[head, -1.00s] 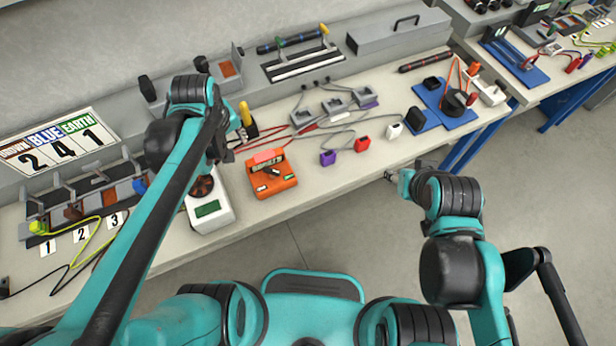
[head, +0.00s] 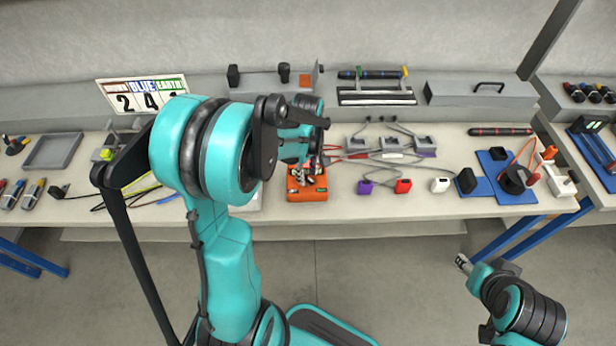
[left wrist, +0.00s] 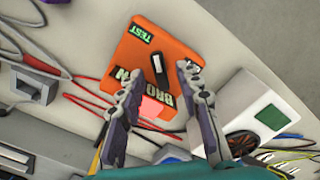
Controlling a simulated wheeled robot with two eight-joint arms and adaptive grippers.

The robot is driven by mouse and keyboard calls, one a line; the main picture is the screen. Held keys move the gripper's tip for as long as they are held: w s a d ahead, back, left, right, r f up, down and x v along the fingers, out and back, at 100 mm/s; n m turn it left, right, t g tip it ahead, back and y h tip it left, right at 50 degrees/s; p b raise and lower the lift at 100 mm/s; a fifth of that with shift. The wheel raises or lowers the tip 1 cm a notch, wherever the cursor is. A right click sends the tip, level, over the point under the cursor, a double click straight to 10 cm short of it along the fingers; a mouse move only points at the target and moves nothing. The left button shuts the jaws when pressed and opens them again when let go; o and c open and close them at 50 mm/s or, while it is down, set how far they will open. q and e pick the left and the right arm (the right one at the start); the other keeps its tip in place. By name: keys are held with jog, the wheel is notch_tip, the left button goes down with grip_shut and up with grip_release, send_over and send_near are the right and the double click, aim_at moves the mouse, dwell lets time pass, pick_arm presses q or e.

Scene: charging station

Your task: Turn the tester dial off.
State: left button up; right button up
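The orange tester box (head: 307,194) lies on the bench, partly hidden under my left gripper (head: 314,166) in the head view. In the left wrist view the tester (left wrist: 155,45) shows a green TEST label, a BROWN label, a pink patch and a black dial (left wrist: 159,70) with a bar-shaped knob. My left gripper (left wrist: 158,82) is open there, with its fingers either side of the dial in the picture. Contact with the tester cannot be told. My right gripper (head: 463,263) is low at the right, off the bench front; its fingers are too small to read.
A white device (left wrist: 262,112) with a green screen and dark round wheel stands beside the tester. Red and grey cables run behind. A blue board (head: 497,168) lies farther right.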

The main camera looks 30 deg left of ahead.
pick_arm(q)
jog(key=shift+f, duration=0.5)
grip_shut()
